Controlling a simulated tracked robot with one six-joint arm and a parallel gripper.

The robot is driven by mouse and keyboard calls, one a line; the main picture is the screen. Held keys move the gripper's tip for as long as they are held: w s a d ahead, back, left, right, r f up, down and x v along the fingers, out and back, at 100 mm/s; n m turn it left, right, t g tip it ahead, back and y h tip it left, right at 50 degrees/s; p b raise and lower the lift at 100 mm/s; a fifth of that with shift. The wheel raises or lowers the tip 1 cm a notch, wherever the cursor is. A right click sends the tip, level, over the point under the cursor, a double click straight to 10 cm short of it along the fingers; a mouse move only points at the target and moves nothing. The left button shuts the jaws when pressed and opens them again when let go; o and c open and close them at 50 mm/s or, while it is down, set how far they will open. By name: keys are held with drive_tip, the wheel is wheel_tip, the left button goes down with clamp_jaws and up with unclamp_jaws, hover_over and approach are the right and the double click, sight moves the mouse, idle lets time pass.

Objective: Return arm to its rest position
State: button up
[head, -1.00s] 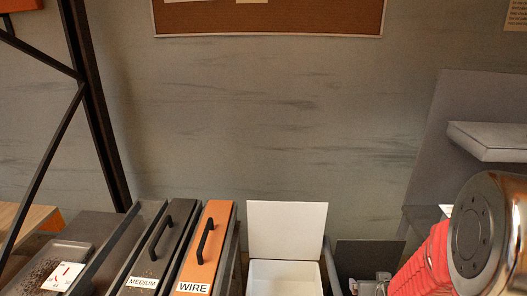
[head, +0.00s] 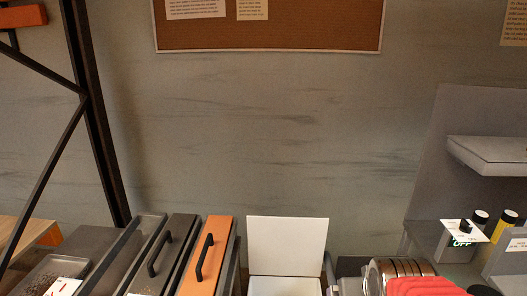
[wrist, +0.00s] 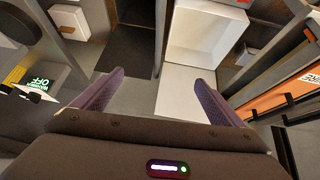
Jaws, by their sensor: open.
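My gripper (wrist: 150,85) shows in the wrist view with its two purple-grey fingers spread wide apart. It is open, and nothing is between the fingers. Part of my arm, with a red sleeve and a round metal joint, shows at the bottom right of the head view. The gripper itself is not visible in the head view.
A white box with a raised lid (head: 287,246) stands at bottom centre. Left of it are an orange case (head: 208,255) and a dark case (head: 163,262) with black handles. A black post (head: 100,130) rises at left. A grey machine (head: 480,130) stands at right.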

drive_tip(key=s+a+r, duration=0.2)
drive_tip(key=s, duration=0.3)
drive_tip(key=s+a+r+g+y, duration=0.1)
drive_tip(key=s+a+r, duration=0.2)
drive_tip(key=s, duration=0.3)
drive_tip(key=shift+a+r+n, duration=0.3)
drive_tip(key=shift+a+r, duration=0.05)
